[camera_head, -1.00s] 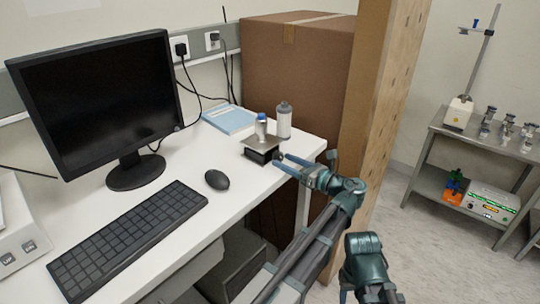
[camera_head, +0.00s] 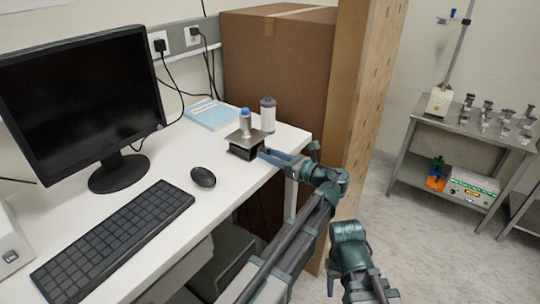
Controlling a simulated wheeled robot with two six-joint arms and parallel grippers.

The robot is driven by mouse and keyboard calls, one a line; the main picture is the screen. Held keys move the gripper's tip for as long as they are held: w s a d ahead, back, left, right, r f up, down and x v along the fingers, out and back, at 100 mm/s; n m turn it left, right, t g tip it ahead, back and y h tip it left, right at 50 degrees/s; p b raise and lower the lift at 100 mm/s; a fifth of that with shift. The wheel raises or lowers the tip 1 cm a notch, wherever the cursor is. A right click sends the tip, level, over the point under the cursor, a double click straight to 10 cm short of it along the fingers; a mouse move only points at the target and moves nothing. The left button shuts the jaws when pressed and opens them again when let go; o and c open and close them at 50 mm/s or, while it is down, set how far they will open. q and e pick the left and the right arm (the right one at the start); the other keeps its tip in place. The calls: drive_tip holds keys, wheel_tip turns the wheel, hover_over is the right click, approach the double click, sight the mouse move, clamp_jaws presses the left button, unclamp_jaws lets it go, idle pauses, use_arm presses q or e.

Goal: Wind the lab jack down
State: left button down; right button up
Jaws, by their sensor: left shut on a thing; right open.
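The lab jack (camera_head: 241,153) stands low near the right end of the white desk, with a flat metal top plate. A small blue-capped bottle (camera_head: 245,124) stands upright on that plate. My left gripper (camera_head: 264,152) reaches in from the front right and is shut at the jack's right side, on its knob. The fingers hide the knob almost entirely. My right gripper (camera_head: 331,287) is open and empty, low in the picture, in front of the desk and away from the jack.
A grey-white bottle (camera_head: 268,115) stands just behind the jack. A blue book (camera_head: 211,114), a mouse (camera_head: 203,177), a keyboard (camera_head: 114,238) and a monitor (camera_head: 80,95) are on the desk. A large cardboard box (camera_head: 278,75) and a wooden panel (camera_head: 365,110) stand behind and right.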

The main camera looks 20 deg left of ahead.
use_arm(q)
drive_tip(key=n, duration=0.4)
idle(0.3)
drive_tip(key=c, duration=0.5)
unclamp_jaws()
drive_tip(key=shift+d, duration=0.1)
